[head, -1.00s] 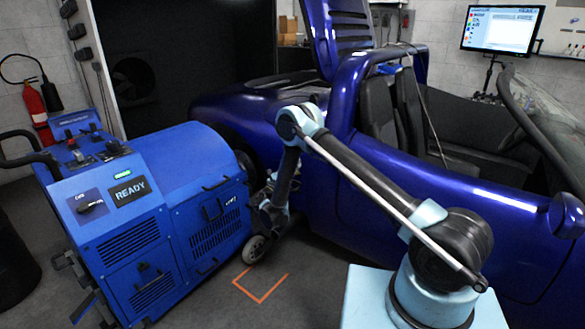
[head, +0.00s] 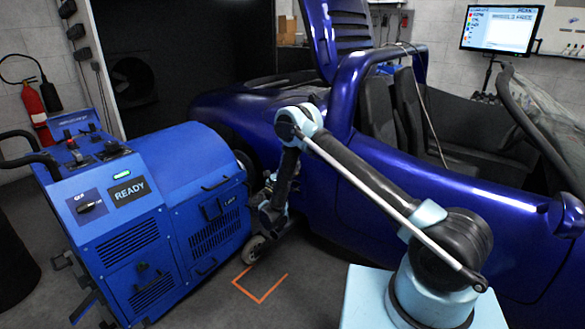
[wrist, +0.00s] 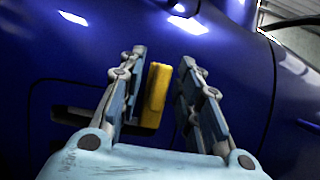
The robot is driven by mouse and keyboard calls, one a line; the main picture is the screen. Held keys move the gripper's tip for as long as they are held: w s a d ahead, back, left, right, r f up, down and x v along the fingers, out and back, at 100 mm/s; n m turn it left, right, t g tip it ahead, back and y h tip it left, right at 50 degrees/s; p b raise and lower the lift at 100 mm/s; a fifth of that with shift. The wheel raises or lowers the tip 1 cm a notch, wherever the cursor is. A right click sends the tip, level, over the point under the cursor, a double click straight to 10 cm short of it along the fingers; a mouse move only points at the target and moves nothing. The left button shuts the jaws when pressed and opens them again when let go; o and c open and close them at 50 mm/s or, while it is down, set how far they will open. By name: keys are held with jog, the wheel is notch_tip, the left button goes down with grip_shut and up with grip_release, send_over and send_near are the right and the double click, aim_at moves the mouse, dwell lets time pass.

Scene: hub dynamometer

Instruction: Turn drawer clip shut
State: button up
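In the wrist view, a yellow upright bar (wrist: 156,95), which looks like the clip, stands out from a glossy dark-blue surface. A dark recess or slot lies behind and to the left of its lower part. My gripper (wrist: 162,68) is open, with one finger on each side of the bar. Gaps show on both sides, and I see no contact. In the head view, my gripper (head: 268,212) hangs low between the blue dynamometer (head: 130,215) and the car. The clip cannot be made out there.
The blue car (head: 420,215) stands close behind my arm. The dynamometer carries a READY panel (head: 129,191) and a black knob (head: 88,206). A wheel (head: 255,249) sits on the floor below my gripper. An orange floor mark (head: 262,298) lies on clear floor in front.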

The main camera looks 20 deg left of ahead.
jog(key=v, duration=1.1)
jog(key=shift+f, duration=0.2)
jog(key=shift+s+a, duration=0.1)
jog(key=shift+s, duration=0.05)
